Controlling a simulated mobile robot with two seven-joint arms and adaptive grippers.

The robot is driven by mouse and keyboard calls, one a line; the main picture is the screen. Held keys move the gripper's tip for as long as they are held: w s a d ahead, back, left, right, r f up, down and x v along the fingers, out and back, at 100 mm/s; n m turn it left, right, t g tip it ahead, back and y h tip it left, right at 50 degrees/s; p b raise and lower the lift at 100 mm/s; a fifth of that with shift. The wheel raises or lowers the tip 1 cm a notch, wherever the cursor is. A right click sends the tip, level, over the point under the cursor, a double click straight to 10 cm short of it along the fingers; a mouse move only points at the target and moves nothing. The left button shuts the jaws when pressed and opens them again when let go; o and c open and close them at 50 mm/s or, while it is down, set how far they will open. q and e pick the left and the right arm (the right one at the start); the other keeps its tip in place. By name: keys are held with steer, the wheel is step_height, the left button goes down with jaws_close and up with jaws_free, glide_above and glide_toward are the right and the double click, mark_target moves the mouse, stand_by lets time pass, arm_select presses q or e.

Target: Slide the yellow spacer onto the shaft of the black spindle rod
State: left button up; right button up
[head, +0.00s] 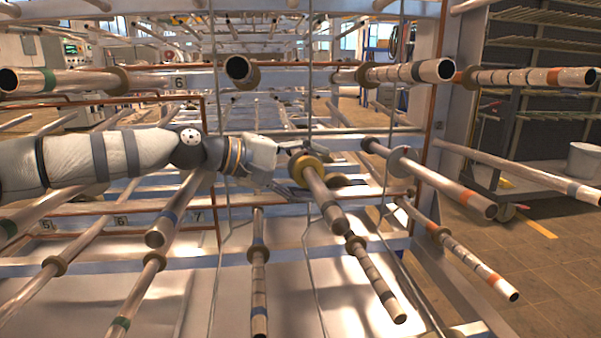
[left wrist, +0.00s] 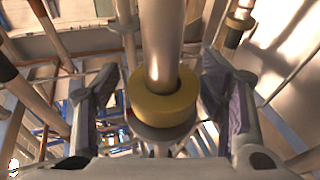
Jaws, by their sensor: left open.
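The yellow spacer (head: 306,164) is a thick ring around a metallic rod (head: 325,200) that points toward the head camera. My left gripper (head: 285,175) comes in from the left. Its fingers are open on either side of the spacer, with visible gaps in the left wrist view (left wrist: 160,95). No rod is plainly black; this one has a dark open end. My right gripper is not in view.
Many similar rods with collars stick out toward me, including one at right (head: 430,180), one below left (head: 180,210) and one lower right (head: 375,280). Thin vertical wires (head: 308,80) hang close by. A white bucket (head: 583,160) stands far right, beside open floor.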

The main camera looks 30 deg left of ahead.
arm_select(q)
steer(key=shift+r, duration=0.15)
steer(key=c, duration=1.2)
steer(key=shift+w+a, duration=0.2)
steer(key=o, duration=1.3)
steer(key=shift+o, duration=0.2)
steer(key=v, duration=1.2)
